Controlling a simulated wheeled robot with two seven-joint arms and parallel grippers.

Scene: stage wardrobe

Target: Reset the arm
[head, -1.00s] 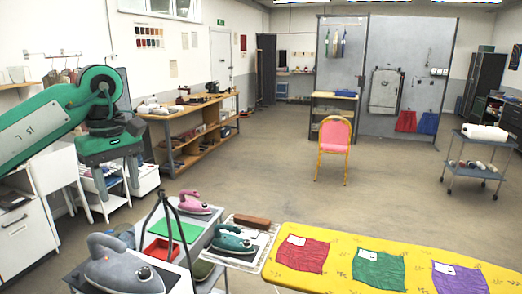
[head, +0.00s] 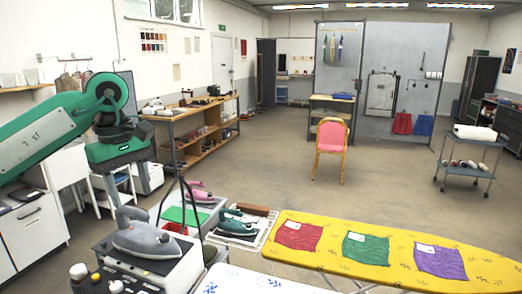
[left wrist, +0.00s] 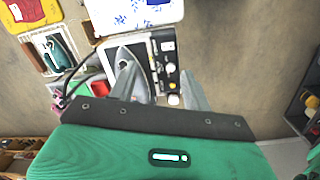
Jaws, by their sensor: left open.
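My left arm, green with dark joints, comes in from the left in the head view. Its left gripper (head: 124,184) hangs down below the green wrist block, to the left of the tables and clear of them. In the left wrist view the two grey fingers of the left gripper (left wrist: 160,88) stand apart with nothing held between them. Below them in that view are a steam iron station and other items. My right gripper is not in view.
A grey iron (head: 143,238) stands on its station in front. A yellow ironing board (head: 330,262) with coloured cloth patches lies to the right, a white patterned board (head: 250,282) nearer. A pink chair (head: 331,136) stands on open floor. A wooden shelf bench (head: 200,135) lines the left wall.

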